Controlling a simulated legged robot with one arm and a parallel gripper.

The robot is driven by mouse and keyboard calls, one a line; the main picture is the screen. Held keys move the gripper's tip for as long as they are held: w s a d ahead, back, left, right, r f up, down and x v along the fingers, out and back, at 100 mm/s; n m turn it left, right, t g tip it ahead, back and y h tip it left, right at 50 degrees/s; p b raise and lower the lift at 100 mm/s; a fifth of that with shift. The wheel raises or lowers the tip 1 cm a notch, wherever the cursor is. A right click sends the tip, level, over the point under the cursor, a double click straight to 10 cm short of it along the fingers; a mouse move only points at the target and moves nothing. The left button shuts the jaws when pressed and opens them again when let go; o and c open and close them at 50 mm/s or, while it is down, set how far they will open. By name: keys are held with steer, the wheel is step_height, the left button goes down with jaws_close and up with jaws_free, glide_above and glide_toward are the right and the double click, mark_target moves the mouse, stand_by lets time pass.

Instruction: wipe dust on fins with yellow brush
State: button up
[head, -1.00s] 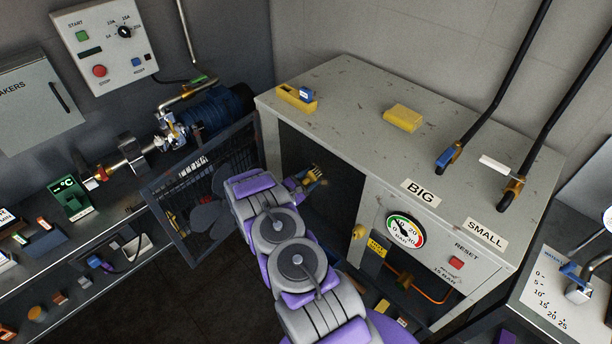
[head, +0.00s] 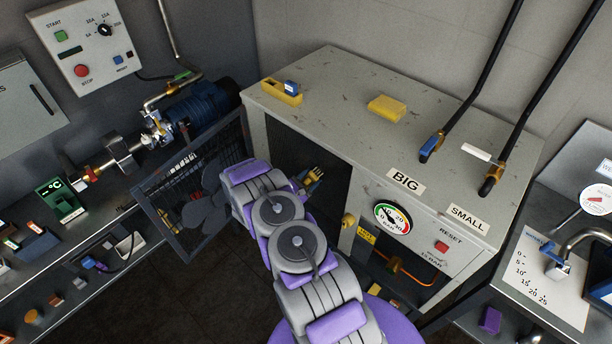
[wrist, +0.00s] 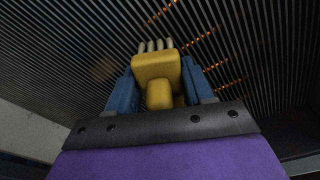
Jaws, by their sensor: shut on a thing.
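My gripper (wrist: 158,88) is shut on the yellow brush (wrist: 157,66), whose pale bristles point away from me toward the fins. The fins (wrist: 240,50) are thin dark parallel ridges filling the upper wrist view. Orange-brown spots show between them in slanting rows, and a faint brownish smudge (wrist: 104,68) lies left of the brush. I cannot tell whether the bristles touch the fins. In the head view my gripper (head: 312,178) is inside the dark opening of the grey cabinet (head: 335,75); the brush is small there and the fins are hard to make out.
An open mesh door with a fan (head: 205,205) stands left of the opening. A yellow sponge-like block (head: 387,108) and a yellow holder (head: 281,93) lie on the cabinet top. A brass knob (head: 348,220) and a gauge (head: 393,218) are right of the opening.

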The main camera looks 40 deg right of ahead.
steer(key=shift+s+r+p, duration=0.15)
steer(key=shift+r+p, duration=0.15)
steer(key=shift+r, duration=0.65)
steer(key=shift+w+a+b, duration=0.15)
steer(key=shift+w+b, duration=0.45)
steer(key=shift+w, duration=1.15)
steer(key=shift+w+a+b, duration=0.1)
steer(key=shift+w+b, duration=0.45)
steer(key=shift+w, duration=1.85)
steer(key=shift+s+r, duration=0.1)
steer(key=shift+r, duration=0.9)
steer(key=shift+s+d+f+b, duration=0.15)
steer(key=shift+s+b, duration=0.25)
steer(key=shift+s, duration=1.65)
steer(key=shift+s+d+r+b, duration=0.1)
steer(key=shift+s+b, duration=0.25)
steer(key=shift+s, duration=1.65)
steer(key=shift+r, duration=1)
steer(key=shift+w+a+f+b, duration=0.15)
steer(key=shift+w+b, duration=0.15)
steer(key=shift+w, duration=1.7)
steer(key=shift+w+a+b, duration=0.1)
steer(key=shift+w+b, duration=0.45)
steer(key=shift+w, duration=1.6)
steer(key=shift+a, duration=0.1)
